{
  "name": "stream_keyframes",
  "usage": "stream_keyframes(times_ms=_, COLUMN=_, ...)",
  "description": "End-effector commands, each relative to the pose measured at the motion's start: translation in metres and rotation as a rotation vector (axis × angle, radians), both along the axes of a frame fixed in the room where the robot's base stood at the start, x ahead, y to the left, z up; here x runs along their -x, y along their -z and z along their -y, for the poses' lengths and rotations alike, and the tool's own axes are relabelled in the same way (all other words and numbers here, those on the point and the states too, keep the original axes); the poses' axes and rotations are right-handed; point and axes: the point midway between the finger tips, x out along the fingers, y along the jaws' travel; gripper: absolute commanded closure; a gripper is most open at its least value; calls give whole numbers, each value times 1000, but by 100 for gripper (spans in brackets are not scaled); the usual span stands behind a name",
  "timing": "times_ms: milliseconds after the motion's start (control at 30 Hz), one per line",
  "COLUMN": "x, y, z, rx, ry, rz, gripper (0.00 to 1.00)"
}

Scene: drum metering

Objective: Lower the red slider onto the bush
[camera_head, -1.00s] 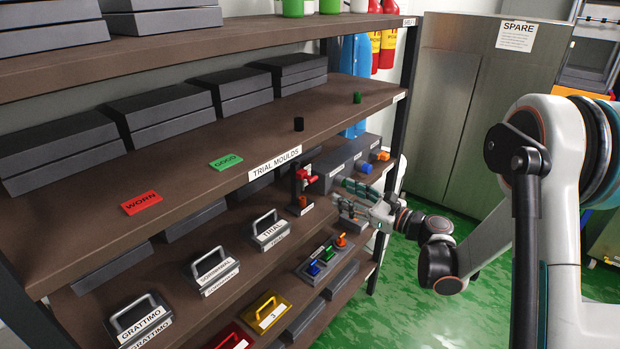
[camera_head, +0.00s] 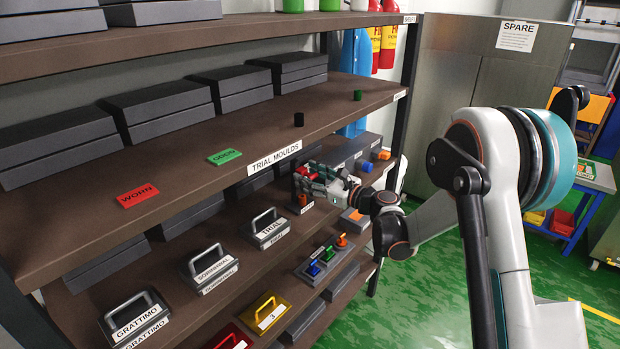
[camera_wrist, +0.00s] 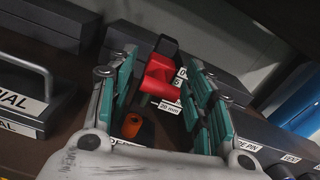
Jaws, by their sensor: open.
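The red slider (camera_wrist: 160,82) sits high on a dark upright stand (camera_wrist: 166,47), with a size label beside it. In the head view the red slider (camera_head: 304,171) shows just left of my gripper. The bush (camera_wrist: 132,125) is a small orange cylinder below the slider, on the dark base; it also shows small in the head view (camera_head: 304,199). A gap separates slider and bush. My gripper (camera_wrist: 160,62) is open, its teal-padded fingers on either side of the slider. It also shows in the head view (camera_head: 318,178). I cannot tell whether the pads touch the slider.
The TRIAL mould (camera_head: 271,234) with a handle stands left of the stand. A panel of coloured levers (camera_head: 326,258) lies in front below. A grey box with blue and orange knobs (camera_head: 366,165) is behind right. The upper shelf (camera_head: 250,170) overhangs close by.

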Motion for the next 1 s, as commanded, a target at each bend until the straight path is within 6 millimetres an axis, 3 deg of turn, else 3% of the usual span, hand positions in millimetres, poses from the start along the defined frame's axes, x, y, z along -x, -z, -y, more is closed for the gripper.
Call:
stream_keyframes(times_ms=233, x=0, y=0, z=0, rx=0, ry=0, rz=0, gripper=53)
stream_keyframes(times_ms=367, x=0, y=0, z=0, rx=0, ry=0, rz=0, gripper=82)
stream_keyframes(times_ms=400, x=0, y=0, z=0, rx=0, ry=0, rz=0, gripper=84)
stream_keyframes(times_ms=600, x=0, y=2, z=0, rx=0, ry=0, rz=0, gripper=84)
stream_keyframes(times_ms=867, x=0, y=30, z=0, rx=1, ry=0, rz=1, gripper=84)
stream_keyframes(times_ms=1000, x=0, y=32, z=0, rx=1, ry=0, rz=1, gripper=84)
